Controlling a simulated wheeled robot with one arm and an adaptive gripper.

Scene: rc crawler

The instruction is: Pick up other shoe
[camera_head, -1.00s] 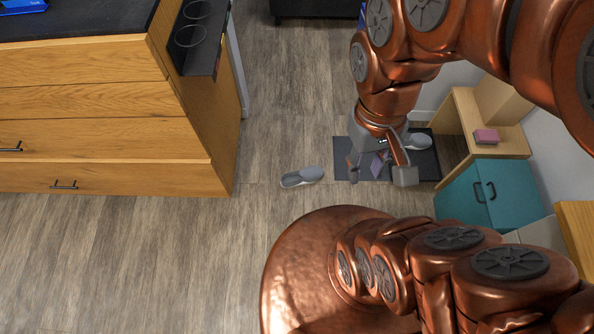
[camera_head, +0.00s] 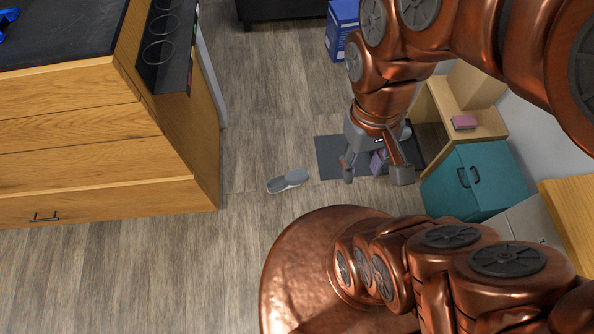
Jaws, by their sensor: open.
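A grey shoe (camera_head: 289,181) lies flat on the wooden floor, left of the dark mat (camera_head: 329,158). My gripper (camera_head: 376,176) hangs above the mat, to the right of the shoe, with its fingers apart and nothing between them. A purple thing (camera_head: 378,162) shows behind the fingers, and I cannot tell what it is. A small pale bit at the right behind my gripper may be a second shoe on the mat, mostly hidden by my arm.
A wooden drawer unit (camera_head: 100,150) with a dark top stands at the left. A teal cabinet (camera_head: 478,180) and a wooden shelf with a pink box (camera_head: 464,122) stand at the right. A blue box (camera_head: 342,28) is at the back. The floor left of the shoe is clear.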

